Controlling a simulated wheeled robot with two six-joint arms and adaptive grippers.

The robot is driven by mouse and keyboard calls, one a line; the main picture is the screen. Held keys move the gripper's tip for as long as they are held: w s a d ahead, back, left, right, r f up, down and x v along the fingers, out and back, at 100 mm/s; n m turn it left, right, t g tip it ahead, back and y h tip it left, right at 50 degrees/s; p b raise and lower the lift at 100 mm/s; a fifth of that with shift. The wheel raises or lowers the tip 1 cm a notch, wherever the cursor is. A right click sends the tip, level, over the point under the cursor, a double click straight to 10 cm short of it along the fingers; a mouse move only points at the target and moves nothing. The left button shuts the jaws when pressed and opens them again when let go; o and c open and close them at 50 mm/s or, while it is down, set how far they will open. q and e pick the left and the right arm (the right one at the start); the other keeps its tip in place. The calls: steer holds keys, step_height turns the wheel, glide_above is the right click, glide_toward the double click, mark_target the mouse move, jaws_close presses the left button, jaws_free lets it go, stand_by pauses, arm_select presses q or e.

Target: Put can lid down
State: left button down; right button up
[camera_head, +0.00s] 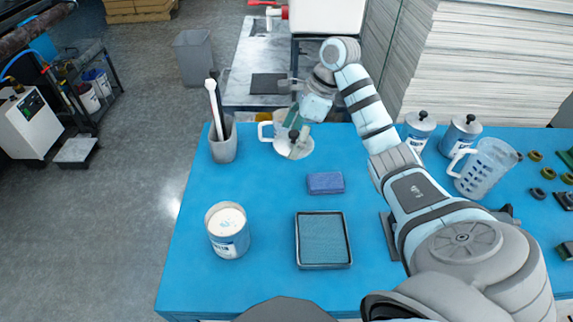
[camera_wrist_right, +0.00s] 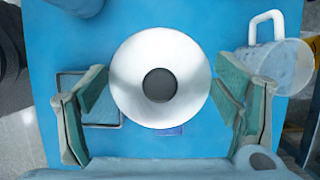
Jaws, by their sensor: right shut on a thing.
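My right gripper (camera_head: 297,128) is shut on a round can lid (camera_head: 294,152), near the back of the blue table. In the right wrist view the lid (camera_wrist_right: 130,80) is a silver disc with a dark knob facing the camera, between the fingers of the gripper (camera_wrist_right: 160,95). The lid seems to be above the table, but its height is hard to tell. An open can (camera_head: 228,232) with pale contents stands at the table's left front, apart from the lid; part of it shows at the top left of the wrist view (camera_wrist_right: 80,5). My left gripper is not seen.
A measuring jug (camera_head: 268,130) stands close beside the lid, partly hidden. A grey holder (camera_head: 223,147) with tools is at left. A blue block (camera_head: 325,183) and a tray (camera_head: 323,264) lie in front. Two lidded cans (camera_head: 418,130) (camera_head: 460,138) and another jug (camera_head: 485,168) stand at right.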

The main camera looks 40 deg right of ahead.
steer(key=f+b, duration=0.1)
steer(key=f, duration=0.2)
steer(key=f+b, duration=0.1)
steer(key=f, duration=0.3)
steer(key=s+f+b, duration=0.1)
steer(key=f, duration=0.3)
steer(key=shift+d+f+b, duration=0.1)
steer(key=shift+d+b, duration=0.1)
steer(key=shift+b, duration=0.15)
steer(key=f, duration=0.2)
steer(key=w+f, duration=0.1)
steer(key=shift+a+f, duration=0.1)
steer(key=shift+f, duration=0.25)
steer(key=shift+s+f, duration=0.1)
steer(key=shift+s, duration=0.35)
steer(key=shift+s+r+t, duration=0.1)
steer(key=shift+r+t, duration=0.15)
steer(key=shift+t, duration=0.05)
steer(key=shift+f, duration=0.15)
steer(key=shift+w+f+b, duration=0.2)
steer(key=shift+f+b, duration=0.3)
steer(key=shift+b, duration=0.05)
steer(key=o, duration=0.9)
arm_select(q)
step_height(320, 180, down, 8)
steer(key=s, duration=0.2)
arm_select(e)
steer(key=shift+s+r, duration=0.1)
